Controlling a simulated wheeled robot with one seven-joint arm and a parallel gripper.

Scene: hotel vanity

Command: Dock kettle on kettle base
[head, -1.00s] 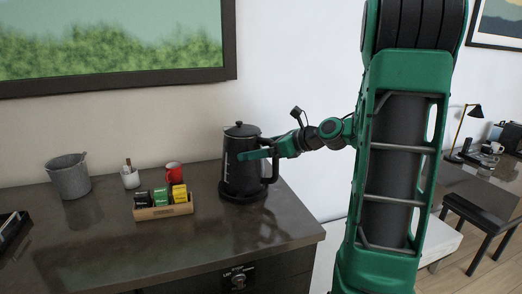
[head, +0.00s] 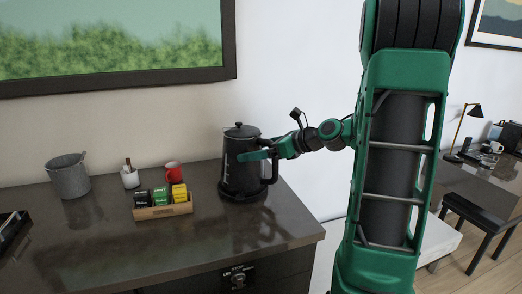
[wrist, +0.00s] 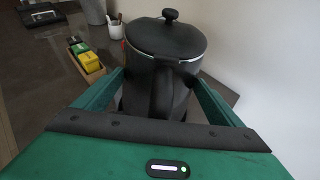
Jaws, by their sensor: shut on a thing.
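The black kettle (head: 240,165) stands upright near the right end of the dark counter, with its lid on. It appears to sit on a low round black base (head: 243,194) that shows as a rim under it; I cannot tell whether it is fully seated. My gripper (head: 262,155) reaches in from the right and is shut on the kettle at its handle side. In the wrist view the kettle (wrist: 168,45) stands upright between my two green fingers, and its base is hidden.
A wooden box of tea packets (head: 163,210) stands left of the kettle, with a red mug (head: 174,172) and a white cup (head: 130,178) behind it. A grey ice bucket (head: 69,178) is farther left. The counter front is clear. A wall is close behind.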

